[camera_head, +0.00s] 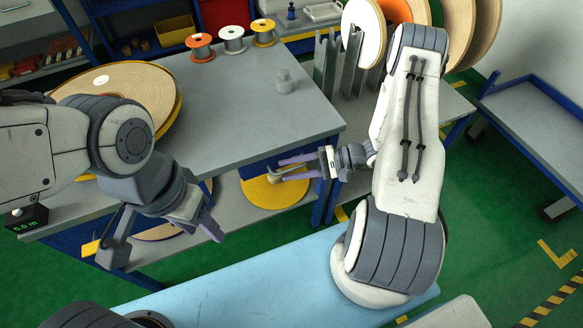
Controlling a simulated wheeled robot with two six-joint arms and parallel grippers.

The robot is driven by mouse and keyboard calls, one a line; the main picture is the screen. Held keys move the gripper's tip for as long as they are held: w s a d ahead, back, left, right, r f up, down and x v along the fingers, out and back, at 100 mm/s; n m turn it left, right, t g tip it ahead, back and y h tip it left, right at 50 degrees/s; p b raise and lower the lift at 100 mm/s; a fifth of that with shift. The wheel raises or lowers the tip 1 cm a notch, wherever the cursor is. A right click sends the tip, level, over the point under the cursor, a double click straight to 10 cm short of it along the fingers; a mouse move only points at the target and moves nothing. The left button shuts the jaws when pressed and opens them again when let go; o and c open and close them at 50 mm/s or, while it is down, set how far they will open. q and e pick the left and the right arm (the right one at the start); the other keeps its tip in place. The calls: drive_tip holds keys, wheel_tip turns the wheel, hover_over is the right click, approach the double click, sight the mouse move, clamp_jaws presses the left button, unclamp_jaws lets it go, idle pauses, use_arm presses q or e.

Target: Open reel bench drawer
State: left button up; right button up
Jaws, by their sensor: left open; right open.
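The reel bench (235,110) has a grey top, and a blue drawer front (255,168) shows under its right end. The drawer looks shut, with no gap visible. A small pale handle (272,174) sticks out from the front. My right gripper (280,168) is open and level with the handle; its purple fingers lie above and below the handle. I cannot tell whether they touch it. My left gripper (163,238) is open and empty in front of the bench's left part, well away from the drawer.
Large reels (135,84) lie on the bench's left end, with small spools (233,40) at the back. A yellow disc (270,191) lies on the lower shelf below the drawer. Upright reels (364,30) stand at the back right. Green floor (490,220) is clear to the right.

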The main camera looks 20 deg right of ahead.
clamp_jaws()
idle(1.4)
